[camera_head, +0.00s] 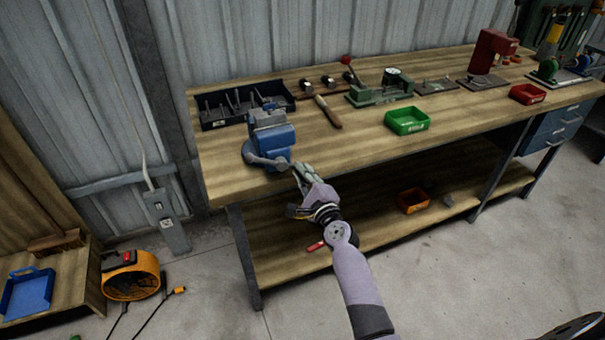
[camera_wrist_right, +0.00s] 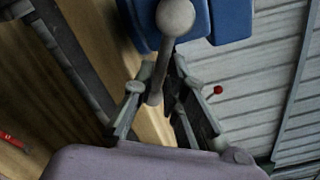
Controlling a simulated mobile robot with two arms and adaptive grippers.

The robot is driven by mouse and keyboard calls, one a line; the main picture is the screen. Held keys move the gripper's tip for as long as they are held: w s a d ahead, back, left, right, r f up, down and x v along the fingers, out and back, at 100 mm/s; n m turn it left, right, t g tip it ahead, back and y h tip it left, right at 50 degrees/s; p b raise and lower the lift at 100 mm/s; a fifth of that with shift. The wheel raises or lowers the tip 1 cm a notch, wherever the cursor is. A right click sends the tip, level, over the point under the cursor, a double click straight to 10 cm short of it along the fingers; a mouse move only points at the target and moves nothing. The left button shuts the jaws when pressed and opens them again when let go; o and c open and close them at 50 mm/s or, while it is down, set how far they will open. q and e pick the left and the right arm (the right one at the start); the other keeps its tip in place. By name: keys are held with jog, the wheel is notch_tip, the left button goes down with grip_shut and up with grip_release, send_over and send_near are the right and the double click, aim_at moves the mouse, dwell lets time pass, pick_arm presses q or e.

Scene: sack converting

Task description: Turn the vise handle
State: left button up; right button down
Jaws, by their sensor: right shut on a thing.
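A blue vise (camera_head: 274,138) is mounted at the front left edge of the wooden workbench. Its grey handle (camera_head: 268,161) is on the front of the vise, low and facing me. My right gripper (camera_head: 297,168) is at the right end of the handle. In the right wrist view, the handle (camera_wrist_right: 161,66) runs from a round knob down between the fingers of the right gripper (camera_wrist_right: 164,84). The gripper is shut on the handle's end, and the blue vise body (camera_wrist_right: 232,20) is just beyond. My left gripper is not in view.
A black tool tray (camera_head: 215,120) is behind the vise. A wooden-handled tool (camera_head: 328,112) and a green bin (camera_head: 407,121) lie to the right. An orange bin (camera_head: 413,200) is on the lower shelf. An orange fan (camera_head: 131,277) stands on the floor at left.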

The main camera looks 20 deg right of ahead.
jog(key=shift+s+f, duration=0.1)
jog(key=shift+f, duration=0.15)
jog(key=c, duration=2)
grip_release()
jog(key=o, duration=0.4)
jog(key=shift+r, duration=0.15)
jog(key=s, duration=1.2)
jog(key=shift+d, duration=0.2)
